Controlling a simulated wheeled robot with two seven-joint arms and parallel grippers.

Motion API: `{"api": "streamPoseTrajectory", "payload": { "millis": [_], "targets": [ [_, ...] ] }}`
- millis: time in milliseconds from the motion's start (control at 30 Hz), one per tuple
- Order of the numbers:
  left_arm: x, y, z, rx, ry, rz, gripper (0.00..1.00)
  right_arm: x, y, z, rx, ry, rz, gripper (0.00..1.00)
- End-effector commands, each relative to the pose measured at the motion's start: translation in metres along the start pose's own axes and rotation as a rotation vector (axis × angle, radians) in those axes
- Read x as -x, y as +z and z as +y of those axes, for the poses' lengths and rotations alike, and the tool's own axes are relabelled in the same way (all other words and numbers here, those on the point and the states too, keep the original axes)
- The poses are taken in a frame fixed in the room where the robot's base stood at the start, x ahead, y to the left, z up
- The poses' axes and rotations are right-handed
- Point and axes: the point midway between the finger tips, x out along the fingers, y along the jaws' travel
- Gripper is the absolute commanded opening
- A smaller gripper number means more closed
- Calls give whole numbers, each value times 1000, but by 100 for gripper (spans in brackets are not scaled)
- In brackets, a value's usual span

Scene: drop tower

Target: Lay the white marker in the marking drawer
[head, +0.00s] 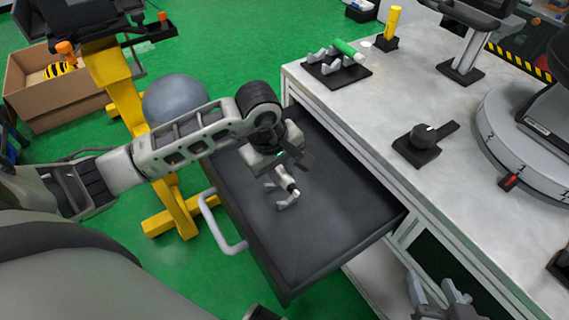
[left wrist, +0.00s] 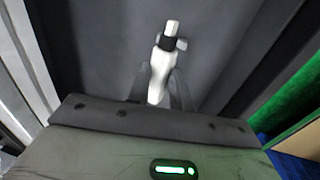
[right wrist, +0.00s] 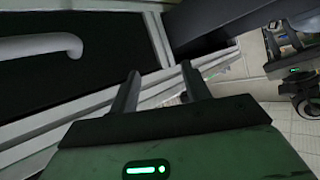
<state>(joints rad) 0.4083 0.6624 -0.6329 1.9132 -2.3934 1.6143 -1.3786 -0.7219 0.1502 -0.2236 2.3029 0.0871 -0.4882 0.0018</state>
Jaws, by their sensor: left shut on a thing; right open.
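The white marker (head: 284,177), with a black band near one end, is held between the fingers of my left gripper (head: 282,191). In the left wrist view the marker (left wrist: 158,72) points away from the shut fingers (left wrist: 164,88). The pulled-out marking drawer (head: 335,225) has a dark, bare floor and a light handle. My left gripper is over the drawer floor; I cannot tell whether the marker touches it. My right gripper (head: 440,297) is open and empty, low beside the workbench; its fingers also show in the right wrist view (right wrist: 160,88).
The grey workbench top (head: 365,110) lies right of the drawer. On it are a rack (head: 335,73) with a green cylinder (head: 346,49), a yellow cylinder (head: 393,22) and a black knob block (head: 425,143). A yellow stand (head: 130,90) and grey ball (head: 172,98) are at left.

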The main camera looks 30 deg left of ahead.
Motion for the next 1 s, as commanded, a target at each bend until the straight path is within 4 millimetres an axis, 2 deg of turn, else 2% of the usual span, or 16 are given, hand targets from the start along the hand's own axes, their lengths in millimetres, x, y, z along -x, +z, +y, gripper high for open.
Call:
{"api": "streamPoseTrajectory", "payload": {
  "millis": [400, 800, 1000],
  "targets": [
    [-37, 1, -7, -3, 0, -3, 5, -21, 35, -4, -11, -32, -61, 48],
    [-51, 0, -10, -3, 1, -2, 5, -41, 60, -5, -19, -51, -117, 48],
    [-52, 0, -10, -3, 1, -2, 5, -42, 60, -5, -18, -53, -118, 48]
  ]
}}
